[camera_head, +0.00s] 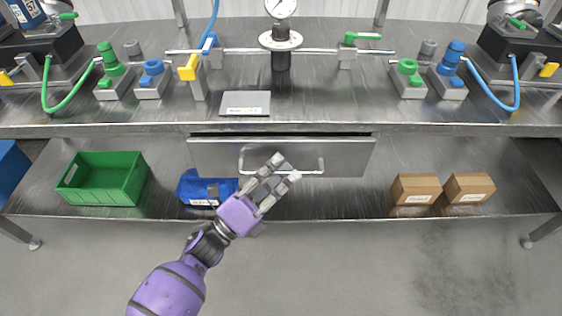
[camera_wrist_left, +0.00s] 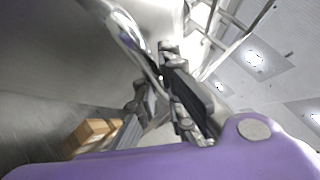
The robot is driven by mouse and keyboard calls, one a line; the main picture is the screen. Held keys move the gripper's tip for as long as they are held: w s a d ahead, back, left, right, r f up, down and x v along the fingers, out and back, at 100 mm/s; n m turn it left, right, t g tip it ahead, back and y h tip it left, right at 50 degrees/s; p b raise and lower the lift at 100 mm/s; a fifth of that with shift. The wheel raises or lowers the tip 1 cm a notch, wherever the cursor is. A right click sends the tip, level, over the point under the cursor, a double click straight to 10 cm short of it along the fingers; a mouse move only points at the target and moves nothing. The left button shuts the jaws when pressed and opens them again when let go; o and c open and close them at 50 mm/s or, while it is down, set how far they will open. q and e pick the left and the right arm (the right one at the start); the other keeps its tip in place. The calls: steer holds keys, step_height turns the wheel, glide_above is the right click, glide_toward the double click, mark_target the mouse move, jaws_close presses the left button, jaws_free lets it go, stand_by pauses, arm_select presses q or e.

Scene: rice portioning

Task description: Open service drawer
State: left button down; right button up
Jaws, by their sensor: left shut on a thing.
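The service drawer (camera_head: 350,156) is a wide steel front under the middle of the bench top. A thin dark line runs along its upper edge, and I cannot tell whether it stands slightly out. Its bar handle (camera_head: 312,173) is on the front face, and part of the bar is hidden by my fingers. My left gripper (camera_head: 281,168) reaches up from the lower left and is shut on the drawer handle. In the left wrist view a shiny metal bar (camera_wrist_left: 130,38) runs to the gripper's fingers (camera_wrist_left: 170,85). My right gripper is in neither view.
The bench top (camera_head: 330,100) carries valves, hoses, a gauge (camera_head: 281,8) and a flat grey plate (camera_head: 245,103). The floor in front is clear.

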arm_select(q)
steer(key=s+p, duration=0.2)
steer(key=s, duration=2.6)
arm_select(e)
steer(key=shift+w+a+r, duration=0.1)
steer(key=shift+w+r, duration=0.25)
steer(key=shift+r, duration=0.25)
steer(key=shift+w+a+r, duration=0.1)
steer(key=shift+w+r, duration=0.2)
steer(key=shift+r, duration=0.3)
arm_select(q)
steer(key=shift+f, duration=0.1)
steer(key=c, duration=2.1)
jaws_free()
steer(key=shift+s+a, duration=0.1)
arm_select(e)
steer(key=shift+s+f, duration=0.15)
arm_select(q)
steer(key=v, duration=1.2)
